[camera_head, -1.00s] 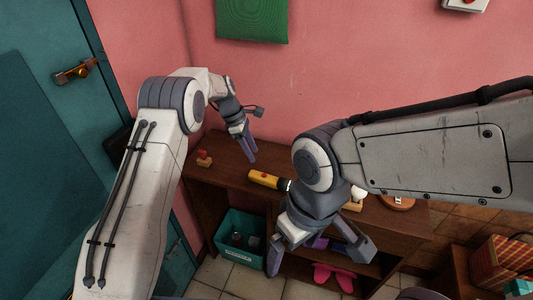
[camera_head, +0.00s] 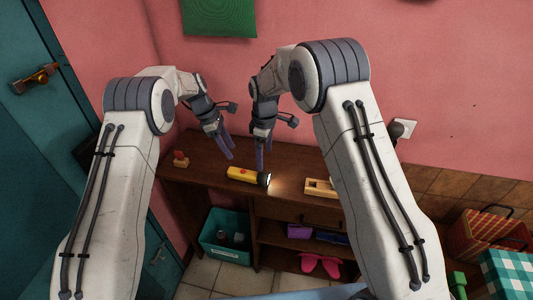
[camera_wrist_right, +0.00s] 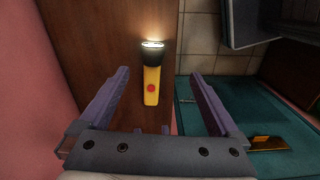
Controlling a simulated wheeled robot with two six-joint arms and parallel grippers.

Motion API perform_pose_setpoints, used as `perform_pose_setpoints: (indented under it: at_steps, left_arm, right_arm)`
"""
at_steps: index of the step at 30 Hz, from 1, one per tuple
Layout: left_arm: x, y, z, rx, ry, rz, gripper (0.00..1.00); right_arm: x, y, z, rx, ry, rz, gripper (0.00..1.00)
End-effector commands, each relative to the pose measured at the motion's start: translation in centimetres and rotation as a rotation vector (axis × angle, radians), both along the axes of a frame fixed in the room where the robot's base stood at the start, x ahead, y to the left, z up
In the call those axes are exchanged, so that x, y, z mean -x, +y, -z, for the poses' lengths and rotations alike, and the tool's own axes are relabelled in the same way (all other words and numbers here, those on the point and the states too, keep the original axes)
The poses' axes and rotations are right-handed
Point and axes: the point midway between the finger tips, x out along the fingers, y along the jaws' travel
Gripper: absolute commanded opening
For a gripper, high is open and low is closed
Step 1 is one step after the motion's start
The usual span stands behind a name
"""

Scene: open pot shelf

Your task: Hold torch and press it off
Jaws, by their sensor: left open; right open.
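A yellow torch (camera_head: 246,175) with a black head lies on the brown shelf top (camera_head: 205,160). Its head points right and glows, lighting the wood beside it. In the right wrist view the torch (camera_wrist_right: 151,80) shows a red button on its body and a lit lens. My right gripper (camera_head: 263,165) is open and empty above the torch; in its wrist view the torch lies between and beyond the fingers, not touched. My left gripper (camera_head: 228,154) is open and empty, just left of the right gripper and behind the torch.
A wooden box (camera_head: 320,188) lies right of the torch. Below are a teal bin (camera_head: 226,236) and pink shoes (camera_head: 320,265). A red plaid basket (camera_head: 485,236) stands at right.

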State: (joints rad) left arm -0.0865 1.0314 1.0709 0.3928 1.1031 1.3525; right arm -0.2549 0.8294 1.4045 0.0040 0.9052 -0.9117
Motion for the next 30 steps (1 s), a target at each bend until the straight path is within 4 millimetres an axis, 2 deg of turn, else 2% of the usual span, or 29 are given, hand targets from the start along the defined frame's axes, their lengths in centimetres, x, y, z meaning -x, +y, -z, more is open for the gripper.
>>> perform_pose_setpoints:
  at_steps: [3, 8, 21, 25, 30]
  left_arm:
    - [0.0, 0.0, 0.0, 0.0, 0.0, 0.0, 0.5]
    - [0.0, 0.0, 0.0, 0.0, 0.0, 0.0, 0.5]
    - [0.0, 0.0, 0.0, 0.0, 0.0, 0.0, 0.5]
    - [0.0, 0.0, 0.0, 0.0, 0.0, 0.0, 0.5]
    - [0.0, 0.0, 0.0, 0.0, 0.0, 0.0, 0.5]
  right_arm:
    - [-1.1, -0.8, 1.3, 0.004, 0.002, -0.02, 0.98]
    - [-1.3, -1.0, 2.6, 0.005, 0.004, -0.029, 0.98]
    - [-1.2, -0.9, 9.9, 0.004, 0.005, -0.027, 0.98]
    - [-1.3, -0.9, 11.2, 0.004, 0.003, -0.027, 0.98]
    - [-1.3, -0.9, 11.9, 0.004, 0.001, -0.027, 0.98]
